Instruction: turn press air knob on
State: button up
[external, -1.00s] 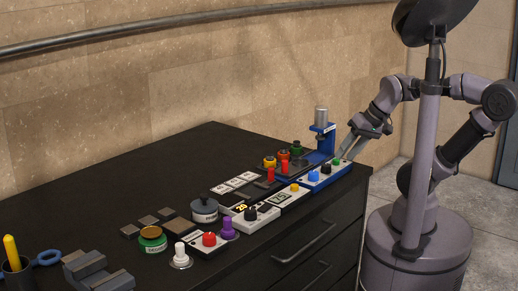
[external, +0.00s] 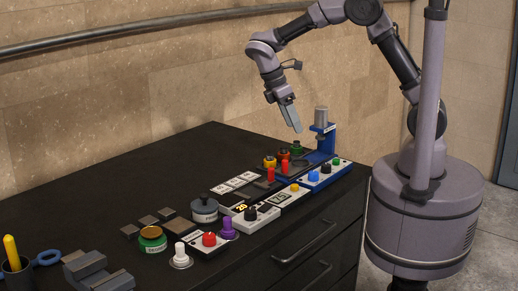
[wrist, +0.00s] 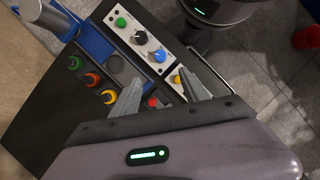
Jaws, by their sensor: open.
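The blue press (external: 325,140) with a silver cylinder stands at the far right end of the black bench. In front of it a white control panel (external: 330,176) carries a blue knob (external: 313,176), a black knob (external: 325,168) and a green button (external: 336,161). In the wrist view the blue knob (wrist: 159,55), black knob (wrist: 139,37) and green button (wrist: 120,22) lie above my fingers. The labels are too small to read, so I cannot tell which is the press air knob. My gripper (external: 297,130) hangs above the bench left of the press, open and empty; its fingers also show in the wrist view (wrist: 160,92).
Red, orange and green knobs (external: 284,154) stand beside the press. A yellow button (external: 294,187) sits on the neighbouring panel. Several more knobs, a grey pot (external: 204,209) and a green tin (external: 152,238) lie further left. The bench's back left is clear.

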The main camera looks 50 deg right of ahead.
aim_at(314, 172)
jog(key=b+x, duration=0.8)
jog(key=x, duration=0.9)
jog(key=shift+s+d+f, duration=0.1)
jog(key=shift+f, duration=0.2)
grip_shut()
